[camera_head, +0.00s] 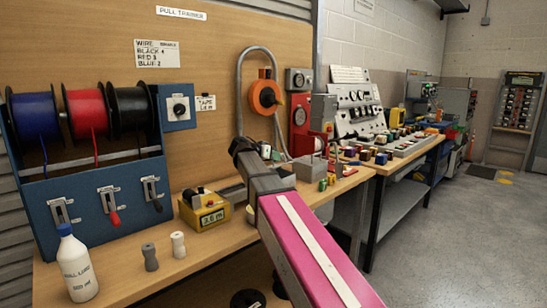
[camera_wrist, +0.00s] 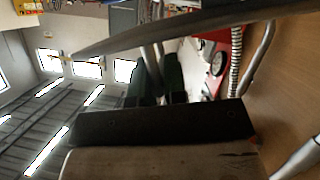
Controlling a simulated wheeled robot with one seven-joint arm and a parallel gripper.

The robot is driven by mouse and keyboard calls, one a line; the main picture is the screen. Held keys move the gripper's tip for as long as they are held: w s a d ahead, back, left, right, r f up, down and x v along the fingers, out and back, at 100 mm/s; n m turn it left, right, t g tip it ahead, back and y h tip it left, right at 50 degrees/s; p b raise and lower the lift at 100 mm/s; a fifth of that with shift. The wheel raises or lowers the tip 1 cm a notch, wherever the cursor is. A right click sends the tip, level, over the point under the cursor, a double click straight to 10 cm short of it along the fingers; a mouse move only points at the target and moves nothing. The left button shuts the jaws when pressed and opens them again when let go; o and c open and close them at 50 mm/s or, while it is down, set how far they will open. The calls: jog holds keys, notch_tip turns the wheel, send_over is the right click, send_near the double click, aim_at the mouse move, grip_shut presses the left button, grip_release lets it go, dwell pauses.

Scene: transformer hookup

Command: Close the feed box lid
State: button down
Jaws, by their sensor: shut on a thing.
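My gripper (camera_head: 243,146) is at the end of my pink and grey arm, at the lower end of the left leg of a grey bent conduit (camera_head: 239,95). The wrist view shows its dark fingers (camera_wrist: 158,82) close together with grey metal between them. A grey box (camera_head: 309,168) stands on the bench just right of my wrist. A red box (camera_head: 322,113) stands behind it. I cannot tell which is the feed box, or how its lid stands; my arm hides part of that area.
Wire spools stand in a blue rack (camera_head: 92,203) at the left. An orange reel (camera_head: 265,97) is on the board. The floor (camera_head: 440,235) at the right is clear.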

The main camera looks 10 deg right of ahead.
jog(key=shift+a+f, duration=0.1)
jog(key=c, duration=1.2)
grip_release()
jog(key=shift+o, duration=0.2)
jog(key=v, duration=1)
jog(key=shift+s+a, duration=0.15)
jog(key=shift+a, duration=0.1)
jog(key=shift+s, duration=0.1)
